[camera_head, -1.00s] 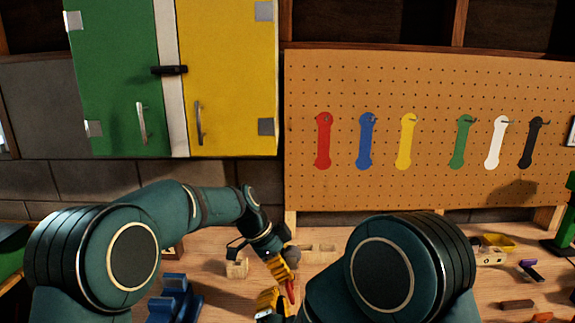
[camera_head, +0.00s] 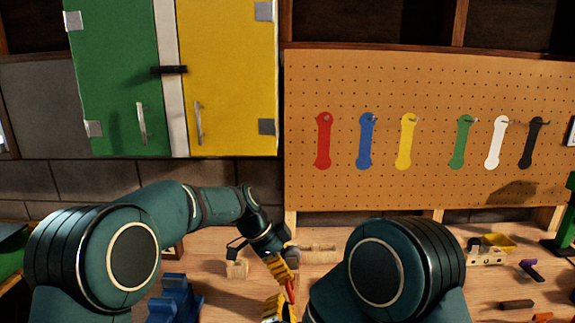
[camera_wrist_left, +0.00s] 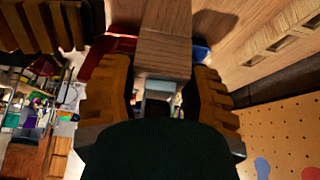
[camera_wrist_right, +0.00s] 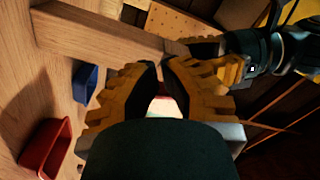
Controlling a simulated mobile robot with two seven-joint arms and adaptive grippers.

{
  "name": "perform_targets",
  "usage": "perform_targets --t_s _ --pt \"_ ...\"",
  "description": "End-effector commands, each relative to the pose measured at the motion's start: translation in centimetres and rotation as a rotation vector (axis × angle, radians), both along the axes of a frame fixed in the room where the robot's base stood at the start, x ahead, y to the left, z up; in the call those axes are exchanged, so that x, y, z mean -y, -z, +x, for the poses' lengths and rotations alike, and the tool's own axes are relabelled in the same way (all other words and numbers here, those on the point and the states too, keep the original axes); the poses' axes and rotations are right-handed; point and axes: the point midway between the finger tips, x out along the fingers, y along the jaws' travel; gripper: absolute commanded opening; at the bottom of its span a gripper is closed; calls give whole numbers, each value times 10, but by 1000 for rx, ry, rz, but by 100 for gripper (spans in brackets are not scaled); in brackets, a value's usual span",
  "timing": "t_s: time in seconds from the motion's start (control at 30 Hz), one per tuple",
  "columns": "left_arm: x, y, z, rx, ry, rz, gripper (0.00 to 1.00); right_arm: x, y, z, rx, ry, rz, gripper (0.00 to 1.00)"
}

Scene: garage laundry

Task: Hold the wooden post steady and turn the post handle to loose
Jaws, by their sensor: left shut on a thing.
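The pale wooden post (camera_wrist_left: 164,45) lies between the yellow fingers of my left gripper (camera_wrist_left: 163,75), which is shut on it. In the right wrist view the post (camera_wrist_right: 100,38) crosses the upper left, with my left gripper (camera_wrist_right: 200,47) at its right end. My right gripper (camera_wrist_right: 160,72) has its fingertips close together just below the post, with a narrow gap between them. I cannot tell whether they hold anything. In the head view both grippers are low at the centre, my left (camera_head: 282,272) above my right (camera_head: 277,304). I cannot make out the post handle.
A red bin (camera_wrist_right: 46,148) and a blue bin (camera_wrist_right: 84,83) lie near the post in the right wrist view. A blue stand (camera_head: 174,300) is on the bench at left. A wooden block (camera_head: 237,268) stands near my left gripper. A pegboard (camera_head: 430,95) rises behind.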

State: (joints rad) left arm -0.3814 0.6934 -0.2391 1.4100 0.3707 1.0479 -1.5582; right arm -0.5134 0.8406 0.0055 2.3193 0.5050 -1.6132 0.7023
Motion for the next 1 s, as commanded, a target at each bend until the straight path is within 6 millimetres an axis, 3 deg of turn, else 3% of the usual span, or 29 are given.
perform_targets --t_s 0.77,1.0 --pt "0 0 0 -1 0 0 6 -4 7 0 -1 0 0 0" --pt "0 0 0 -1 0 0 6 -4 8 -20 -2 -1 0 0"
